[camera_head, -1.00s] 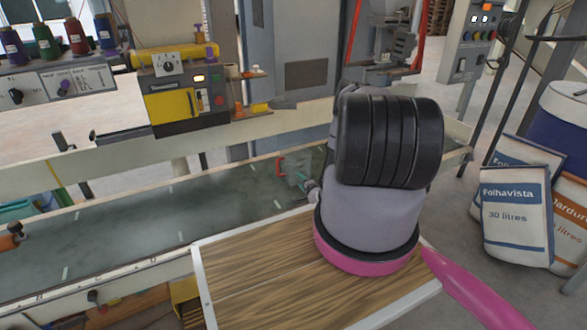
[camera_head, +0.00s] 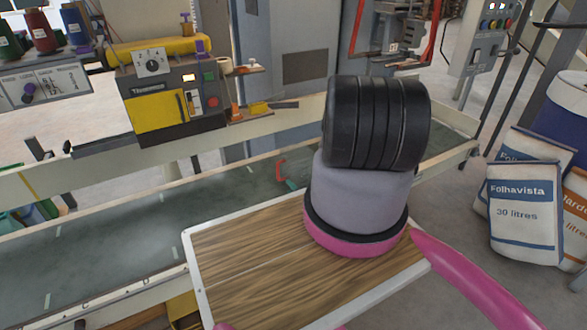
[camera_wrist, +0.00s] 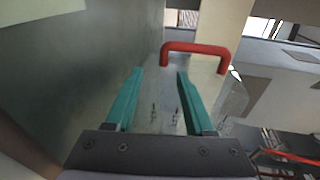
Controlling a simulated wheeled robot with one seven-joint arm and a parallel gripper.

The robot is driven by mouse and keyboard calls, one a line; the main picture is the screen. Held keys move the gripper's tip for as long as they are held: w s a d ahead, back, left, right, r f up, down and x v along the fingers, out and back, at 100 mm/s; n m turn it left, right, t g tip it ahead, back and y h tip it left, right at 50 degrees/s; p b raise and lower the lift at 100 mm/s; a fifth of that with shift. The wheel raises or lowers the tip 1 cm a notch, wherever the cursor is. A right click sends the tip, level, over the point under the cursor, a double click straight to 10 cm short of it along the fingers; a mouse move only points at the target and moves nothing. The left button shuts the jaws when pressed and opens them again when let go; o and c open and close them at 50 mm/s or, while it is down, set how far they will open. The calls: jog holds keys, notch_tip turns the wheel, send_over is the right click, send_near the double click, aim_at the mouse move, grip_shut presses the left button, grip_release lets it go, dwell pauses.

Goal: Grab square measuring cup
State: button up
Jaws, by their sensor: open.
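The measuring cup shows in the wrist view mainly as a red U-shaped handle (camera_wrist: 195,47), just beyond and to the right of my fingertips. Its body looks see-through and its outline is hard to make out; small dark marks show between my fingers. In the head view the red handle (camera_head: 281,168) is over the grey-green conveyor belt, left of my arm. My gripper (camera_wrist: 160,72) has two teal fingers, apart, with no visible grip on the cup. In the head view only a bit of teal shows below the handle; my arm hides the rest.
The belt (camera_head: 110,235) runs between pale side rails. A wood-topped panel with a white rim (camera_head: 190,262) is in front. A control box with a yellow door (camera_head: 158,112) stands behind the belt. Labelled sacks (camera_head: 524,222) stand on the floor at right.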

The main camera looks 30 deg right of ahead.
aim_at(282, 179)
jog(key=x, duration=0.3)
jog(key=shift+w, duration=0.4)
jog(key=x, duration=0.4)
jog(key=shift+w+a+r, duration=0.15)
jog(key=shift+w+r, duration=0.05)
jog(key=shift+w, duration=0.2)
jog(key=shift+w+f, duration=0.1)
jog(key=shift+w, duration=0.35)
grip_shut()
